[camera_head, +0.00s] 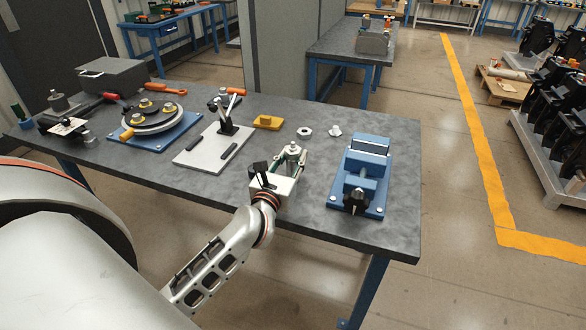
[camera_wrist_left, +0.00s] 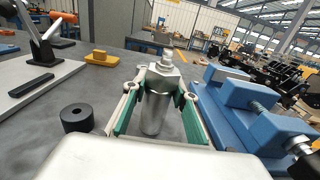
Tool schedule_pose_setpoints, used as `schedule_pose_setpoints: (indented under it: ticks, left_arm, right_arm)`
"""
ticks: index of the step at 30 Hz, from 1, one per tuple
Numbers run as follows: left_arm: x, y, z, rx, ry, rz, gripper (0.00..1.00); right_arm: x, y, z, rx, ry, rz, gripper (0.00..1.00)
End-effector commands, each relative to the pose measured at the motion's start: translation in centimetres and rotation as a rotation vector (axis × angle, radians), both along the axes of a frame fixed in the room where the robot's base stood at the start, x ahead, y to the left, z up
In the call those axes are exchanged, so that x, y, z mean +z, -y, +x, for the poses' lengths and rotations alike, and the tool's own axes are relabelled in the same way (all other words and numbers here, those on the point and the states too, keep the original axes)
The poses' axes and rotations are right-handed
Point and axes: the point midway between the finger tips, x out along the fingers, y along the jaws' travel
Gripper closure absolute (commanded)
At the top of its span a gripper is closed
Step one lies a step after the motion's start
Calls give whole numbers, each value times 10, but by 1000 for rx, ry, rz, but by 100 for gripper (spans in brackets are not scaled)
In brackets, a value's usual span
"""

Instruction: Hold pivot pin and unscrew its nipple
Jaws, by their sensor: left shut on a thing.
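The pivot pin (camera_wrist_left: 155,112) is a grey metal cylinder standing upright between my left gripper's fingers. Its nipple (camera_wrist_left: 167,60) is a small stepped metal piece on top, seated on the pin. My left gripper (camera_head: 291,158) is shut on the pin's body, with green-padded fingers on both sides. My right gripper is not in view.
A blue vise (camera_head: 366,172) stands just right of my left gripper. A white plate with a lever clamp (camera_head: 210,148) lies to the left. A hex nut (camera_head: 305,131), a small metal fitting (camera_head: 335,131) and a yellow block (camera_head: 267,122) lie behind. A black ring (camera_wrist_left: 78,118) is close left.

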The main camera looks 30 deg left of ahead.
Motion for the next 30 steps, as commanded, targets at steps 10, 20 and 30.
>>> schedule_pose_setpoints:
  ticks: [10,20,30]
  left_arm:
    - [13,0,1,-1,8,3,100]
    - [82,0,1,-2,13,5,100]
    - [161,0,0,-1,10,4,100]
  right_arm:
    - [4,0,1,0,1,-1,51]
    - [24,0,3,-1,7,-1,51]
    - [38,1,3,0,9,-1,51]
